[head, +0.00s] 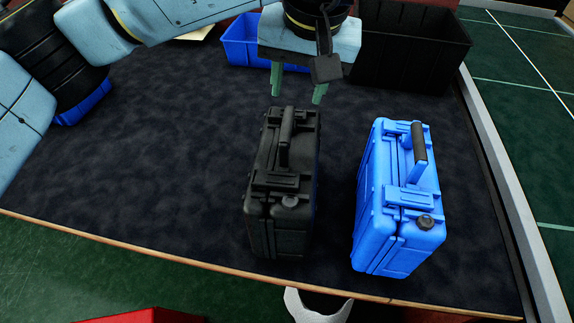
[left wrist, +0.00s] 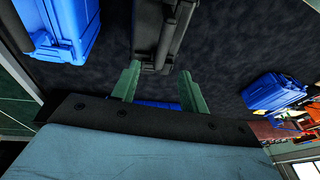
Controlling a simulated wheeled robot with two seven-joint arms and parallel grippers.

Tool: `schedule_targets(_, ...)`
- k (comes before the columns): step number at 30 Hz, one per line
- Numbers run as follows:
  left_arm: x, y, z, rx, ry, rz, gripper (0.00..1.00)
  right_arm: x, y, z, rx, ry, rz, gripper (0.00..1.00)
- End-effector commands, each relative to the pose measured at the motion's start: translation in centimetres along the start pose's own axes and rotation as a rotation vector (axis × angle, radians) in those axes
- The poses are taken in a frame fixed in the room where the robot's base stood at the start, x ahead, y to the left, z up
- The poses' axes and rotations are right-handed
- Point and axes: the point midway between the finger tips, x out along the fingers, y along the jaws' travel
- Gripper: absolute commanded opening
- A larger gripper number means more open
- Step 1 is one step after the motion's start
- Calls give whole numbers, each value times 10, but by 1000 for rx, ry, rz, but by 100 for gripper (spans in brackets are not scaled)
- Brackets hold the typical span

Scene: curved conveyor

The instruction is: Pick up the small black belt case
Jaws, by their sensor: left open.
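The black case (head: 283,185) stands upright on the dark belt surface, its handle on top. In the left wrist view, part of the black case (left wrist: 165,30) shows at the top, just past the fingertips. My left gripper (head: 297,95) is above and behind the case's far end, with its two green fingers apart and nothing between them. In the left wrist view the fingers (left wrist: 158,78) are spread about the case's line, apart from it. My right gripper is not in view.
A blue case (head: 398,200) stands close to the right of the black case. A blue bin (head: 245,45) and a black bin (head: 410,50) stand at the back. The dark surface (head: 150,170) is clear to the left. A rail runs along the right edge.

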Motion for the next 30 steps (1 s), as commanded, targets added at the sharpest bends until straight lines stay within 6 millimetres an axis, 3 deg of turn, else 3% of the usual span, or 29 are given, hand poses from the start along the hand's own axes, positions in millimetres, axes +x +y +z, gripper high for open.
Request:
schedule_targets(6,43,0,2,-1,-8,0,44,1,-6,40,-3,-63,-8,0)
schedule_targets(10,64,0,1,-2,-6,0,44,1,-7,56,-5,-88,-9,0)
schedule_targets(17,81,-1,1,-1,-5,2,44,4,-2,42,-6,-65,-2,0)
schedule_targets(21,101,-4,1,-3,-8,1,44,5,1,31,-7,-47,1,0)
schedule_targets(30,129,-5,0,-1,-4,2,44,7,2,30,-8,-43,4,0)
